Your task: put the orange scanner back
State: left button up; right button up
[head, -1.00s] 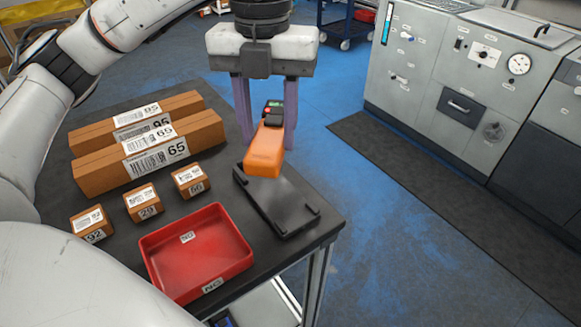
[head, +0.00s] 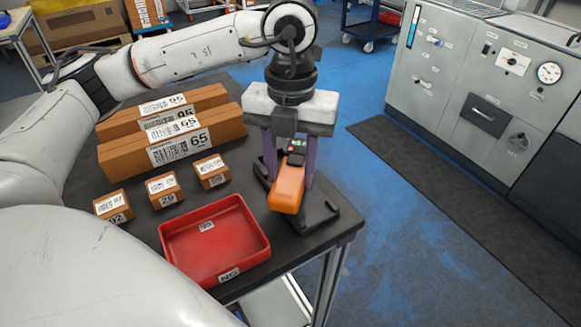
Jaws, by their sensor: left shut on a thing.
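The orange scanner (head: 287,194) is between the two purple fingers of my left gripper (head: 289,172), which is shut on it. Its dark end with a small lit green and red display points up toward the gripper, and its orange end points toward the camera. The scanner is over the black holder plate (head: 318,217) at the table's right edge and hides much of it. I cannot tell whether scanner and holder touch. My right gripper is not in view.
A red tray (head: 213,279) stands just left of the holder. Several small boxes (head: 163,190) and longer cartons (head: 172,147) are farther left. The dark table (head: 243,188) ends just right of the holder. A grey machine (head: 460,90) stands across the blue floor.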

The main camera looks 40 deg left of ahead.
aim_at(290, 176)
pick_arm(q)
jog(key=shift+f+b, duration=0.45)
jog(key=shift+f, duration=0.1)
jog(key=o, duration=1.2)
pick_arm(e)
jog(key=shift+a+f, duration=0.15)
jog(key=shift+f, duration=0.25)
pick_arm(q)
jog(key=shift+o, duration=0.2)
jog(key=shift+r, duration=0.1)
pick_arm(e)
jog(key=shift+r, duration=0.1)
pick_arm(q)
jog(key=shift+r+p, duration=0.3)
jog(key=shift+p, duration=0.1)
notch_tip(290, 176, up, 12)
jog(key=p, duration=0.2)
jog(key=shift+r, duration=0.25)
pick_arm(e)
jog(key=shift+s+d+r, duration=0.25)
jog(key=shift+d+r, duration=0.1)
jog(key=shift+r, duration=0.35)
